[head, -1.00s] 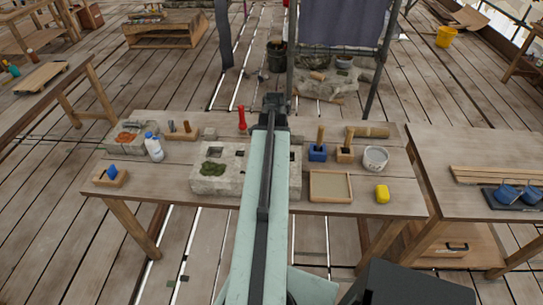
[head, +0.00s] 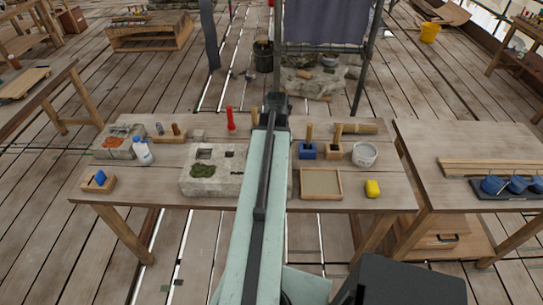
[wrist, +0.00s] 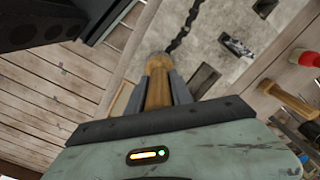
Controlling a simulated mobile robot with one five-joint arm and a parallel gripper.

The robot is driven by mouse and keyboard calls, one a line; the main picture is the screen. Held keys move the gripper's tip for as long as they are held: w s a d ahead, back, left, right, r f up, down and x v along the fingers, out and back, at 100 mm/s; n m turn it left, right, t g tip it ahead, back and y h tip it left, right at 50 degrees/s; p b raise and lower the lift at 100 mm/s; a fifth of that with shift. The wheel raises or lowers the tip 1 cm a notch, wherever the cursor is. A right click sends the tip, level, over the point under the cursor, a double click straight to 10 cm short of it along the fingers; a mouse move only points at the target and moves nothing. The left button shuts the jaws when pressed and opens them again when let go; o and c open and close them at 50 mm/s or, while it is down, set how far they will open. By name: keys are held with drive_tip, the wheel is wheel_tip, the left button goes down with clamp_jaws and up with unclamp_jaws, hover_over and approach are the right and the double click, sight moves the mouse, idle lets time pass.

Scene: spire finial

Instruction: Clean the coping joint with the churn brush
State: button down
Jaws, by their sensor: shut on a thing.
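My gripper (wrist: 157,88) is shut on a wooden-handled tool (wrist: 158,68), which I take for the churn brush. Its bristles are not visible. In the head view my gripper (head: 272,104) is at the far end of my arm, over the back of the bench. The coping stone (head: 226,184) is a pale block with square pockets and a green mossy patch, partly hidden by my arm. In the wrist view, pale stone (wrist: 222,62) lies beyond the tool, with a dark wavy joint line (wrist: 184,28) and a dark rectangular pocket. I cannot tell whether the tool touches it.
Another table (head: 445,205) adjoins right.

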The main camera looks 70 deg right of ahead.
drive_tip(key=shift+s, duration=0.35)
drive_tip(key=shift+d+r+p, duration=0.15)
drive_tip(key=shift+r+p, duration=0.2)
drive_tip(key=shift+p, duration=0.05)
wheel_tip(320, 180, up, 6)
drive_tip(key=p, duration=0.6)
drive_tip(key=shift+r, duration=0.25)
drive_tip(key=shift+f, duration=0.2)
